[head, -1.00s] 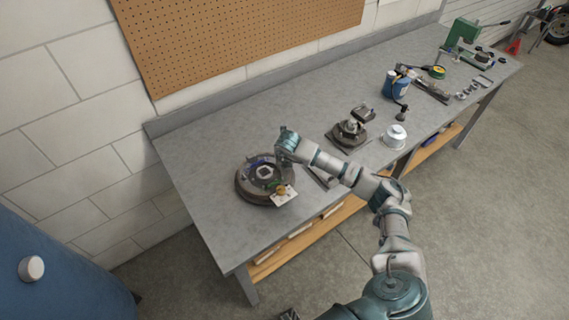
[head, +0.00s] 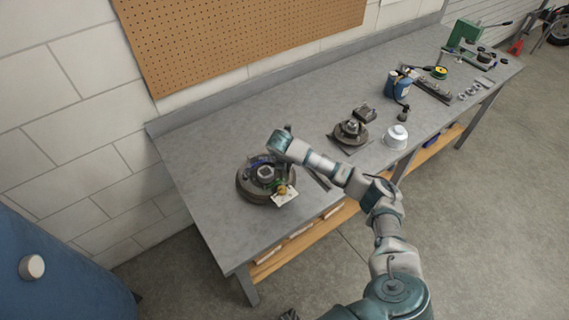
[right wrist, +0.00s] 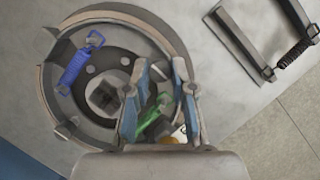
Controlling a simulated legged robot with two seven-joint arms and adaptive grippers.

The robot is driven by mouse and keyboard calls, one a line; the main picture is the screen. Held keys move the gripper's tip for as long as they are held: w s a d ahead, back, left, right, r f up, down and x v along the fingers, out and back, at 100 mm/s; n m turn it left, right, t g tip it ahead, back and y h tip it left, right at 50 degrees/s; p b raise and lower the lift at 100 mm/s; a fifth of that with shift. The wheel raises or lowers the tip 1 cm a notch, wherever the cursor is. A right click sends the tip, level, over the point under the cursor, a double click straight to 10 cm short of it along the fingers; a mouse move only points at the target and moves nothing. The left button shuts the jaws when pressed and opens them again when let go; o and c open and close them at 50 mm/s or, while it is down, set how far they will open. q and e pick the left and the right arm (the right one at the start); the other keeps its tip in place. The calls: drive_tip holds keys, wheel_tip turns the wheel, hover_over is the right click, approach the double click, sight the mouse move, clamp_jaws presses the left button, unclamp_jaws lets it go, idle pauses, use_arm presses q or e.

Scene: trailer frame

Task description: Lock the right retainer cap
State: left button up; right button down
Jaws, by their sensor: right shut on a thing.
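A round brake assembly (head: 242,188) lies on the bench's near left part. The right wrist view shows its grey rim (right wrist: 45,95), a square metal hub (right wrist: 108,94), a blue spring piece (right wrist: 74,67) at its left and a green piece (right wrist: 148,116). My right gripper (right wrist: 162,68) is over the right side of the assembly, its fingers apart on either side of a small part that I cannot make out. The right retainer cap cannot be told apart there. In the head view my wrist hides the fingertips. My left gripper is out of view.
A white card with a yellow-orange knob (head: 285,193) sits at the assembly's front edge. A second hub part (head: 350,132), a white cup (head: 396,136) and a blue container (head: 396,86) stand further right. The bench's left end (head: 205,175) is clear.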

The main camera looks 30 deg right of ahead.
drive_tip(key=shift+w+d+r, duration=0.1)
drive_tip(key=shift+r, duration=0.05)
drive_tip(key=c, duration=1)
unclamp_jaws()
drive_tip(key=shift+o, duration=0.2)
drive_tip(key=v, duration=1.1)
drive_tip(key=shift+r, duration=0.25)
